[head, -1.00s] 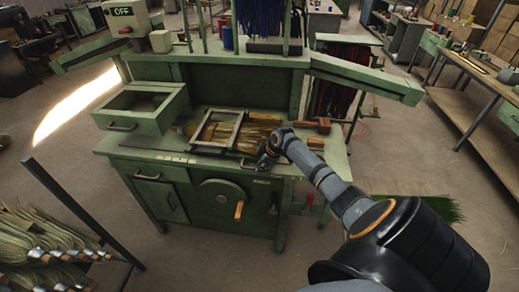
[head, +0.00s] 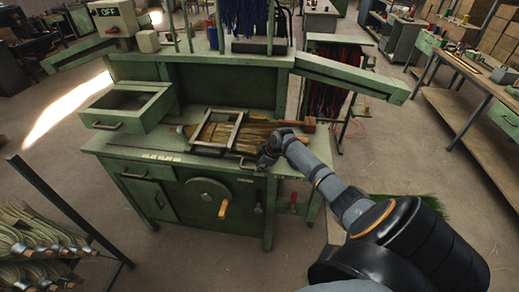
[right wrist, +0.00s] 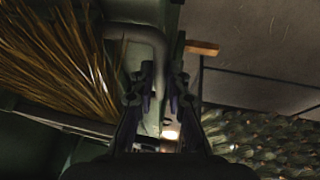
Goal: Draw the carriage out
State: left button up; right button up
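The carriage (head: 193,132) is a grey rectangular frame lying over straw on the green bench top. Its dark handle (right wrist: 152,38) shows as a curved bar in the right wrist view, running down between my fingertips. My right gripper (head: 265,160) is at the bench's front edge, just right of the frame's near corner. In the right wrist view the gripper (right wrist: 164,80) has a finger on each side of the handle and appears shut on it, though the contact is dark. My left gripper is not in view.
The green bench (head: 110,143) has an open drawer box (head: 125,103) left of the carriage and an orange-handled crank (head: 223,208) on its front. A rack of straw bundles (head: 35,235) stands at lower left. A workbench (head: 480,85) stands at right, with clear floor between.

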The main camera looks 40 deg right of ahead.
jog(key=o, duration=0.4)
jog(key=shift+s+d, duration=0.2)
jog(key=shift+o, duration=0.2)
jog(key=shift+r, duration=0.1)
jog(key=v, duration=1.1)
jog(key=shift+s+r, duration=0.15)
jog(key=shift+r, duration=0.2)
